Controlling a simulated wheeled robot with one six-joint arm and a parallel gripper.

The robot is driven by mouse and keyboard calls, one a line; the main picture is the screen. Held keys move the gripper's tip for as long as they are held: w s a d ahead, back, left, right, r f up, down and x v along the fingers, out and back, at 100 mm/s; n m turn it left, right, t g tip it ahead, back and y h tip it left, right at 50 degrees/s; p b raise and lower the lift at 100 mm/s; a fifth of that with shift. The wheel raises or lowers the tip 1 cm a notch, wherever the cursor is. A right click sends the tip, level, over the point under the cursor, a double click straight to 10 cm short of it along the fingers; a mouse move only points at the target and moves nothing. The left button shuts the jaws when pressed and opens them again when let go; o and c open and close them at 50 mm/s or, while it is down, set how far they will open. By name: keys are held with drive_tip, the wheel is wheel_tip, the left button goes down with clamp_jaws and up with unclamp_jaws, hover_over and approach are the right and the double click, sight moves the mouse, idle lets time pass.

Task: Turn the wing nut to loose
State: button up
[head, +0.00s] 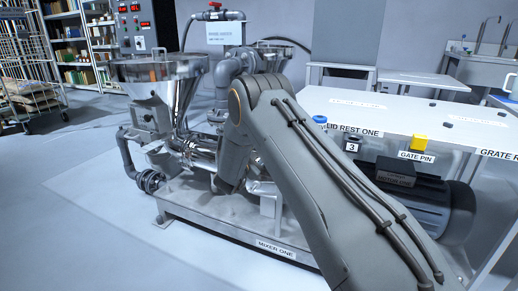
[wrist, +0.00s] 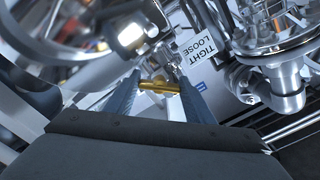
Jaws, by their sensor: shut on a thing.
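In the wrist view, a brass-coloured wing nut (wrist: 158,87) sits between the two blue-grey fingers of my gripper (wrist: 157,86), which is shut on it. A white label (wrist: 202,42) reading TIGHT and LOOSE is just to the right of the nut, tilted in the picture. In the head view, my arm covers the gripper and the nut, so neither shows there. The way the nut is turned relative to the label is too small to tell.
The steel hopper (head: 158,72) stands on the machine base marked MIXER ONE (head: 276,249). Steel pipework (wrist: 285,75) is close on the right in the wrist view. A white table (head: 400,110) with a yellow gate pin (head: 419,143) is at right.

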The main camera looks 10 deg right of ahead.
drive_tip(key=n, duration=0.2)
drive_tip(key=n+p, duration=0.1)
drive_tip(key=n, duration=0.3)
drive_tip(key=shift+a, duration=0.25)
idle(0.3)
drive_tip(key=o, duration=1.1)
drive_tip(key=shift+a, duration=0.1)
drive_tip(key=shift+c, duration=0.2)
drive_tip(key=shift+d, duration=0.35)
drive_tip(key=p+v, duration=0.2)
drive_tip(key=v, duration=0.6)
drive_tip(key=shift+w, duration=0.1)
